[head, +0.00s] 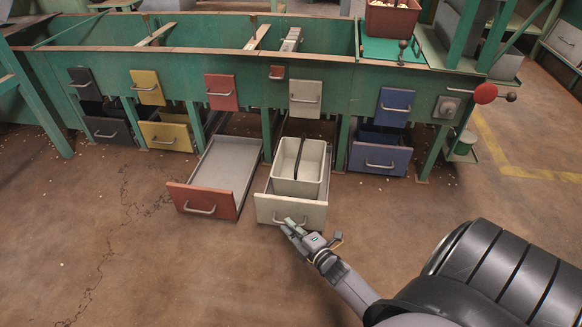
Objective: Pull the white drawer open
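The white drawer (291,211) stands pulled out from under the green hopper bench, with a handle on its front face. A cream bin with a dark divider (299,168) sits inside it. My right gripper (288,226) is at the right part of the drawer front, by the handle, and covers part of it. I cannot tell whether its fingers are closed on the handle. My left gripper is not in view.
The red drawer (202,201) to the left is also pulled out, and looks empty. Black, yellow and blue drawers (379,159) sit below the bench (185,62). Open floor lies in front, with a few scattered nuts.

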